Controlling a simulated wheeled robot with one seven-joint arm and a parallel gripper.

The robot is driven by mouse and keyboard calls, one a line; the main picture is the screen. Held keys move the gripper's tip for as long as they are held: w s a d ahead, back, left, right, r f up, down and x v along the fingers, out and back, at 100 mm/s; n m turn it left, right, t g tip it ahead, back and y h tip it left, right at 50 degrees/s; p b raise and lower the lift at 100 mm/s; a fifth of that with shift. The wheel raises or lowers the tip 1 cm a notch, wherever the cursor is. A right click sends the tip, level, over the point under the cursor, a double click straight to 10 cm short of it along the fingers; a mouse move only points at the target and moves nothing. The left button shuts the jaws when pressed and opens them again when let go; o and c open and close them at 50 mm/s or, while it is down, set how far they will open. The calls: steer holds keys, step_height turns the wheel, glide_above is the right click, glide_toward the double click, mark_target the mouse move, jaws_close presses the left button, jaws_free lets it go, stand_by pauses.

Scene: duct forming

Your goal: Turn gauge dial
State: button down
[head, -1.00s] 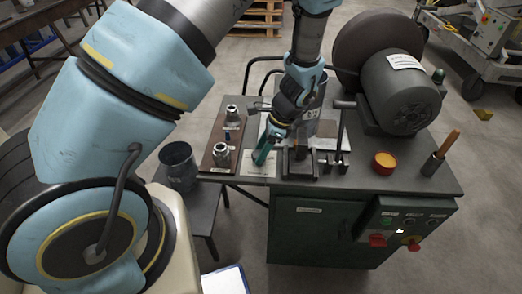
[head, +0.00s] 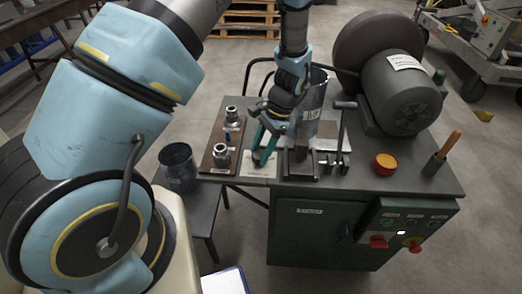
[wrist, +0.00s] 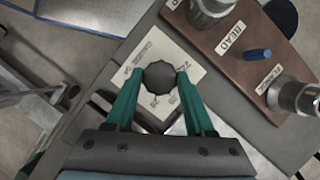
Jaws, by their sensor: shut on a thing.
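The gauge dial is a dark, many-sided knob (wrist: 160,82) on a pale card (wrist: 188,62) with printed numbers around it. In the wrist view, my gripper (wrist: 160,80) has its two green fingers on opposite sides of the knob, shut on it. In the head view my gripper (head: 263,158) points down at the front left of the machine bench, over the card (head: 258,171). The knob is mostly hidden there by the fingers.
Left of the card is a brown board (head: 217,156) with two metal fittings. A metal cylinder (head: 312,100) stands behind my gripper.

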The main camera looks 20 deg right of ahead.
stand_by(0.3)
steer(key=shift+c, duration=1.3)
jaws_free()
steer(key=b+v, duration=0.2)
steer(key=v, duration=0.8)
steer(key=shift+r+b, duration=0.4)
steer(key=w+a+r+n+h, duration=0.2)
steer(key=a+r+n, duration=0.15)
steer(key=a, duration=0.45)
steer(key=w+a+r+n+h, duration=0.1)
steer(key=w+a+r+n, duration=0.2)
steer(key=a, duration=0.4)
steer(key=s+a+n+t+h, duration=0.1)
steer(key=s+a+n, duration=0.1)
steer(key=a+n, duration=0.2)
steer(key=s+a+r+n+t, duration=0.1)
steer(key=a+n, duration=0.3)
steer(key=a, duration=0.6)
steer(key=shift+s+a+r+h, duration=0.3)
steer(key=shift+s+a+h, duration=0.1)
steer(key=shift+s, duration=0.2)
